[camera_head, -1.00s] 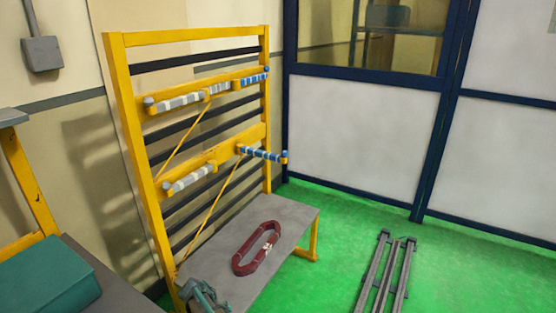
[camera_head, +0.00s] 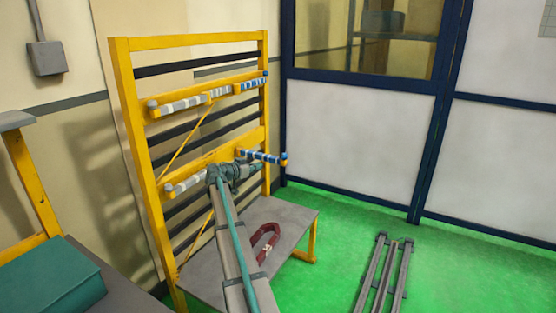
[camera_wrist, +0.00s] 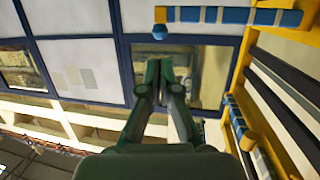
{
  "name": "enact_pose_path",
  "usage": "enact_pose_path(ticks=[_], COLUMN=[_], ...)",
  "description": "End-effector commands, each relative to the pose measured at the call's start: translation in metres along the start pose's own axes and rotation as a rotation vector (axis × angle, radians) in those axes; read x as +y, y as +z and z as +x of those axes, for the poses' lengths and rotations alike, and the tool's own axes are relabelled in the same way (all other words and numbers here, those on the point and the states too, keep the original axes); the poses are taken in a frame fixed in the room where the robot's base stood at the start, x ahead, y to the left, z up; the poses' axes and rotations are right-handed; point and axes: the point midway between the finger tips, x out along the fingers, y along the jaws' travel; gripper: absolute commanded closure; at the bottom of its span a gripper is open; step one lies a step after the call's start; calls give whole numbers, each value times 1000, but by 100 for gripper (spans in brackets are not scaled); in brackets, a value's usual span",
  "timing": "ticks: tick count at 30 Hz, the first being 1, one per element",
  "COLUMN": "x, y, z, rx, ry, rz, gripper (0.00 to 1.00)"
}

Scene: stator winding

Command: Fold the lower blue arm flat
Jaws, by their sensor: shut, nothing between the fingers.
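The lower blue arm (camera_head: 262,155), striped blue and white with a blue knob at its end, sticks out from the yellow rack to the right in the head view. In the wrist view the lower blue arm (camera_wrist: 230,16) crosses the top, its knob hanging near the middle. My gripper (camera_head: 258,167) is just below and beside it in the head view, pointing right. In the wrist view the fingers of my gripper (camera_wrist: 160,66) meet, empty, with a visible gap to the knob. Whether any part touches the arm cannot be told.
The upper blue arm (camera_head: 253,82) lies along the rack's upper beam. Grey striped arms (camera_head: 186,183) sit left on the beams. A dark red ring (camera_head: 264,243) lies on the grey bench (camera_head: 290,215). Grey rails (camera_head: 380,275) lie on the open green floor.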

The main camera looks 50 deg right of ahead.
Motion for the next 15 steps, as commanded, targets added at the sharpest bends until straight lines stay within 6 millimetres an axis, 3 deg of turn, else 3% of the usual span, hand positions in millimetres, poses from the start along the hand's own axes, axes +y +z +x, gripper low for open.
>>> enact_pose_path(ticks=[4,15], x=[1,1], y=[-18,-18], z=[5,6], rx=[24,24], ry=[5,6], rz=[25,25], gripper=[100,100])
